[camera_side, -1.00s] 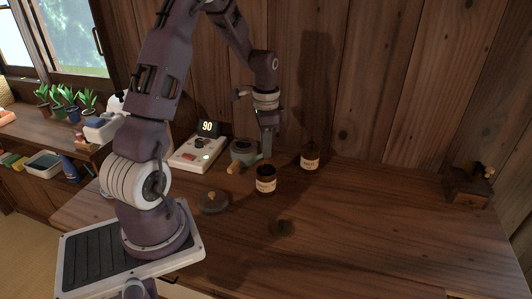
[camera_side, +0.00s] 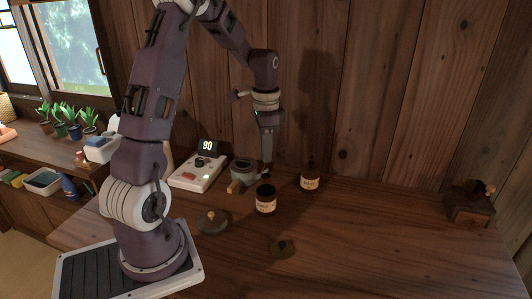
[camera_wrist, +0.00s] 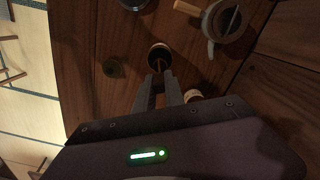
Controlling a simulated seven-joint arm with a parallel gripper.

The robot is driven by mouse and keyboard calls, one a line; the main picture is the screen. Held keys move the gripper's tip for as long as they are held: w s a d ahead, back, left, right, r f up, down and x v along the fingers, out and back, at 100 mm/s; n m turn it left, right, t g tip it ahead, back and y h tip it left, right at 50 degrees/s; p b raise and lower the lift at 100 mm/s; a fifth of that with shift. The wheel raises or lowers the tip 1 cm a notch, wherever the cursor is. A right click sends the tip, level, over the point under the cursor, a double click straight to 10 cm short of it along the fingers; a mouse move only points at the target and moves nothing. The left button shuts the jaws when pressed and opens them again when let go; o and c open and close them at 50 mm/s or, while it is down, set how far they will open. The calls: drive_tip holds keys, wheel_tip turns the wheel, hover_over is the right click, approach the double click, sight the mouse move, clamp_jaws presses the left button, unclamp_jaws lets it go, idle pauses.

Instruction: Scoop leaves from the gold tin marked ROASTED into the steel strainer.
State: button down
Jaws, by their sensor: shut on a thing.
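A dark tin with a pale label (camera_side: 265,200) stands upright on the table; its wording and colour are too unclear to read. It also shows from above in the wrist view (camera_wrist: 158,52). A second dark labelled tin (camera_side: 310,180) stands behind it to the right. My gripper (camera_side: 267,168) points down, above and behind the front tin. A grey-green pot (camera_side: 243,173) with a wooden handle stands left; I cannot make out the steel strainer.
A white scale (camera_side: 198,173) with a display reading 90 stands left of the pot. A dark lid (camera_side: 212,222) and a small brownish-green round item (camera_side: 283,248) lie in front. A dark wooden box (camera_side: 470,203) stands far right. The table's right middle is clear.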

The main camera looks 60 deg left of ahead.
drive_tip(key=shift+r, duration=0.1)
drive_tip(key=r, duration=0.5)
drive_tip(key=shift+a, duration=0.3)
drive_tip(key=s+a+n, duration=0.2)
drive_tip(key=a+n, duration=0.3)
drive_tip(key=a, duration=0.8)
drive_tip(key=s+a+n, duration=0.3)
drive_tip(key=a+n, duration=0.1)
drive_tip(key=a, duration=0.9)
wheel_tip(320, 180, down, 8)
drive_tip(key=shift+w+f, duration=0.2)
drive_tip(key=shift+d, duration=0.15)
drive_tip(key=w+d+g+y, duration=0.2)
drive_tip(key=w+d+y, duration=0.1)
drive_tip(key=d, duration=0.3)
drive_tip(key=shift+w+d+y, duration=0.35)
drive_tip(key=shift+d+y, duration=0.05)
drive_tip(key=shift+y, duration=0.2)
